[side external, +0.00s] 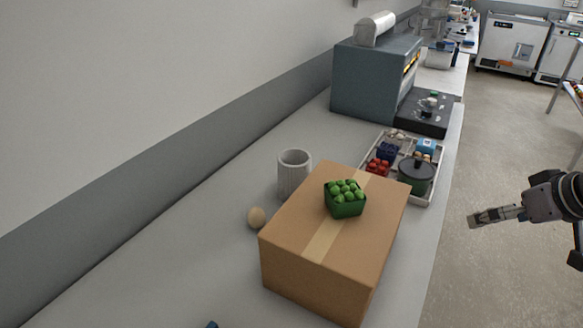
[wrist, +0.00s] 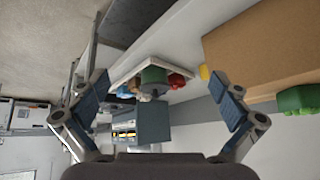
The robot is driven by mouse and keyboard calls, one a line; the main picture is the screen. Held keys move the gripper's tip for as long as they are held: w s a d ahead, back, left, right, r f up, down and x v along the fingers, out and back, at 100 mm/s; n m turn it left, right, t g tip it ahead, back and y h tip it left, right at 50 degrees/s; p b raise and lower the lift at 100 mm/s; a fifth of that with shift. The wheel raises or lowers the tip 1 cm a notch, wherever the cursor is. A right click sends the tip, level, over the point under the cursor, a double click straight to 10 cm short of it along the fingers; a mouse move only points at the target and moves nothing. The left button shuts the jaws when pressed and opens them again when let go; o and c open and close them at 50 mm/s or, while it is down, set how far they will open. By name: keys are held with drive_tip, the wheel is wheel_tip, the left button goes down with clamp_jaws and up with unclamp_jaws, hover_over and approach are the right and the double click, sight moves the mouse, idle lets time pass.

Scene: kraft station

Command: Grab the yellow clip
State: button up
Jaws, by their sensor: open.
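My gripper (side external: 474,221) is at the right of the side external view, over the floor side of the counter and apart from everything on it. In the wrist view my gripper (wrist: 161,78) shows its two fingers spread wide with nothing held between them. A small yellow thing (wrist: 204,72) shows in the wrist view beside the cardboard box, near the right finger. Only a little of it shows, and I cannot tell whether it is the yellow clip. I make out no yellow clip in the side external view.
The cardboard box (side external: 285,262) stands on the counter with a green punnet (side external: 346,208) on top. Behind it are a tray (side external: 421,202) with a dark green pot (side external: 416,175) and several small items. A ribbed cup (side external: 294,176) and an egg-shaped object (side external: 257,217) stand left of the box.

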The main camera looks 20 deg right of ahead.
drive_tip(key=s+f, duration=0.1)
drive_tip(key=s+d+f+n, duration=0.1)
drive_tip(key=shift+s+f, duration=0.25)
drive_tip(key=shift+f, duration=0.15)
drive_tip(key=c, duration=0.8)
drive_tip(key=shift+o, duration=0.2)
drive_tip(key=w+a+r+m+g+y, duration=0.15)
drive_tip(key=w+a+m, duration=0.25)
drive_tip(key=w+m, duration=0.65)
drive_tip(key=w+a+r+m+g+y, duration=0.1)
drive_tip(key=w+a+r+m+g, duration=0.2)
drive_tip(key=w+m, duration=0.7)
drive_tip(key=shift+w+a+f+m+t+y, duration=0.15)
drive_tip(key=shift+w+a+f+m, duration=0.65)
drive_tip(key=shift+w+a+f, duration=1.15)
drive_tip(key=shift+w+a+f+m+y, duration=0.15)
drive_tip(key=shift+w+a+f+m, duration=0.95)
drive_tip(key=shift+f, duration=1.7)
drive_tip(key=shift+w+a+f+m+t+y, duration=0.15)
drive_tip(key=shift+w+a+f+m, duration=0.3)
drive_tip(key=shift+w+a+f, duration=1.15)
